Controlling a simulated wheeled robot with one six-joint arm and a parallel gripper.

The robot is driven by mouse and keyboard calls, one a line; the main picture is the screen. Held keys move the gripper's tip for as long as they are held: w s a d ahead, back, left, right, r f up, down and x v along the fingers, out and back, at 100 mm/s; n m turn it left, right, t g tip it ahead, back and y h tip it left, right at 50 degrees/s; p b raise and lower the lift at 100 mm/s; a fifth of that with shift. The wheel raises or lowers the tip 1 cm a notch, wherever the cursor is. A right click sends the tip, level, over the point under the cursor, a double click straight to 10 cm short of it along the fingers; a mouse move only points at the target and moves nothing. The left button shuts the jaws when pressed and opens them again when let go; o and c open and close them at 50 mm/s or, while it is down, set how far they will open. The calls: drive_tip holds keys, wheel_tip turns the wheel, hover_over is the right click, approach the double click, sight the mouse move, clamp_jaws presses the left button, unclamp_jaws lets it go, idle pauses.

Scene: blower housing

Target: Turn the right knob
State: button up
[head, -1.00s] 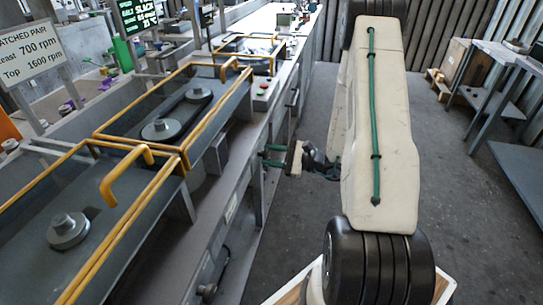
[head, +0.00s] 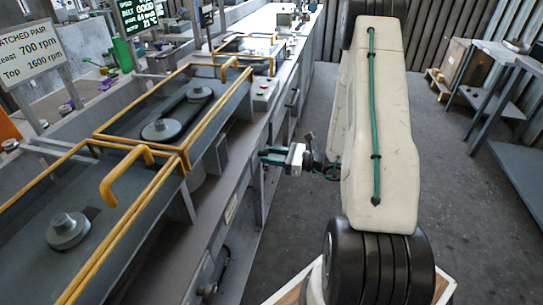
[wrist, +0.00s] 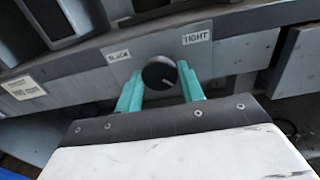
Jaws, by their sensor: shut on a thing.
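A dark round knob (wrist: 158,71) with a pale pointer mark sits on a grey panel between a "SLACK" label (wrist: 117,54) at its left and a "TIGHT" label (wrist: 197,37) at its right. My gripper (wrist: 160,84) has its two green fingers on either side of the knob and is shut on it. In the head view my gripper (head: 268,155) reaches the front face of the long grey machine; the knob is hidden there. A dark display (head: 139,14) at the top left shows a belt reading that looks like "GOOD".
Yellow guard rails (head: 140,145) run along the machine top around a belt on two pulleys (head: 177,116). A sign (head: 37,57) reads "700 rpm" and "1600 rpm". Grey tables (head: 510,95) stand at the right. The aisle floor (head: 455,200) is clear.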

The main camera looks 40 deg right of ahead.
idle(0.4)
drive_tip(key=o, duration=1)
drive_tip(key=shift+c, duration=0.2)
drive_tip(key=v, duration=0.7)
drive_tip(key=shift+s+d, duration=0.2)
drive_tip(key=shift+s, duration=0.15)
